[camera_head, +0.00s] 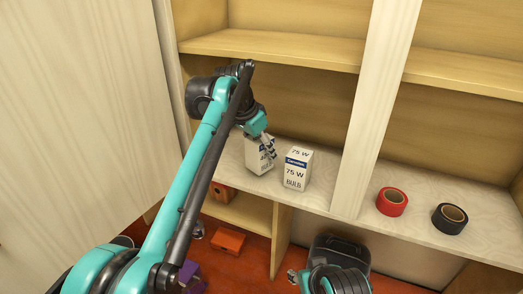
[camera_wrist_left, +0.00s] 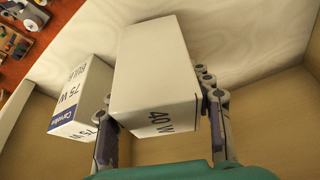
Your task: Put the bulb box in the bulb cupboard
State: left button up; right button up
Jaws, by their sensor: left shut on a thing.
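My left gripper (camera_head: 268,147) is shut on a white bulb box (camera_head: 258,160), with one finger on each side. In the left wrist view this box (camera_wrist_left: 155,75) fills the space between the fingers and reads "40 W". It is inside the left bay of an open wooden cupboard (camera_head: 330,185), at the pale board; I cannot tell whether its base touches. Another white box, the "75 W" bulb box (camera_head: 296,168), stands upright just right of it and also shows in the left wrist view (camera_wrist_left: 80,98). My right gripper (camera_head: 294,277) is partly visible at the bottom edge.
An upright post (camera_head: 375,110) divides the bays. A red tape roll (camera_head: 391,201) and a black one (camera_head: 450,218) lie in the right bay. A shelf (camera_head: 280,48) runs above.

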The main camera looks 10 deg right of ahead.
pick_arm(q)
jog(key=shift+b+x, duration=0.6)
jog(key=shift+x, duration=0.45)
jog(key=shift+s+a+r, duration=0.2)
jog(key=shift+s+a, duration=0.1)
jog(key=shift+a, duration=0.2)
jog(key=shift+f, duration=0.15)
jog(key=o, duration=1.2)
jog(key=shift+w+d+f, duration=0.1)
jog(key=shift+w+d, duration=0.05)
jog(key=shift+c, duration=0.2)
pick_arm(e)
jog(key=shift+w+d+f, duration=0.15)
jog(key=shift+f, duration=0.8)
